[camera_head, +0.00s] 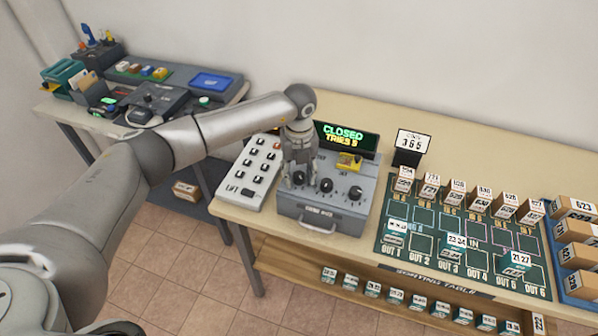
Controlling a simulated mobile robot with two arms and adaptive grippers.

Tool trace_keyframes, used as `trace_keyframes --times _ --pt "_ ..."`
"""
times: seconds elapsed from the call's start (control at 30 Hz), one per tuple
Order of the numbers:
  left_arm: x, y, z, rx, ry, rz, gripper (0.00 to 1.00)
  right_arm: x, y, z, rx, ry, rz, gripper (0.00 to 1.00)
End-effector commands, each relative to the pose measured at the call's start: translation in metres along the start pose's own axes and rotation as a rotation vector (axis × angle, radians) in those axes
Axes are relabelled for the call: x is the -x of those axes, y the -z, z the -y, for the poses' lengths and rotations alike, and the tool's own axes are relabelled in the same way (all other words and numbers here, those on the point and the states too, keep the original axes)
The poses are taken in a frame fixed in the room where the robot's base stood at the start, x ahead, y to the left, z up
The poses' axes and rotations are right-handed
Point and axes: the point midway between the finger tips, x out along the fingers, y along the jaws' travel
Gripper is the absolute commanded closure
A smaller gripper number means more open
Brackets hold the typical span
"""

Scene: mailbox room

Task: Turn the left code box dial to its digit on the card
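The code box (318,213) is a grey box on the table with a row of three black dials on its sloping top. A screen (345,136) behind it reads "CLOSED" and "TRIES 3". The left dial (299,178) shows between the fingers of my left gripper (298,178), which points down over it. Whether the fingers touch the dial I cannot tell. The middle dial (326,185) and the right dial (355,193) stand to its right. The dial digits are too small to read. My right gripper is not in view.
A white panel with black switches (252,171) stands close left of the code box. To the right lies a green sorting mat (402,243) with several numbered boxes. A second desk (234,95) with equipment stands at the far left.

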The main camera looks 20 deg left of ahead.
Motion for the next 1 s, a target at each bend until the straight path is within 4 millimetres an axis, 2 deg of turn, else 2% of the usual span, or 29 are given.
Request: trace_keyframes --times 0.03,0.2,0.27,0.67,1.0 --pt "0.0 0.0 0.0 0.0 0.0 0.0 0.68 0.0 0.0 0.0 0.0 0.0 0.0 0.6" --pt "0.001 0.0 0.0 0.0 0.001 0.0 0.9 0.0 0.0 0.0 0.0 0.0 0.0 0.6" --pt "0.001 0.0 0.0 0.0 0.001 0.0 0.96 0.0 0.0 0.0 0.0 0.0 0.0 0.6" --pt "-0.002 -0.001 0.0 -0.088 0.002 0.002 0.96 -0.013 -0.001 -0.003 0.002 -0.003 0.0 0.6" --pt "-0.004 -0.001 0.001 -0.365 0.003 0.003 0.96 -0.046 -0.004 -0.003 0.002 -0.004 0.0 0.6"
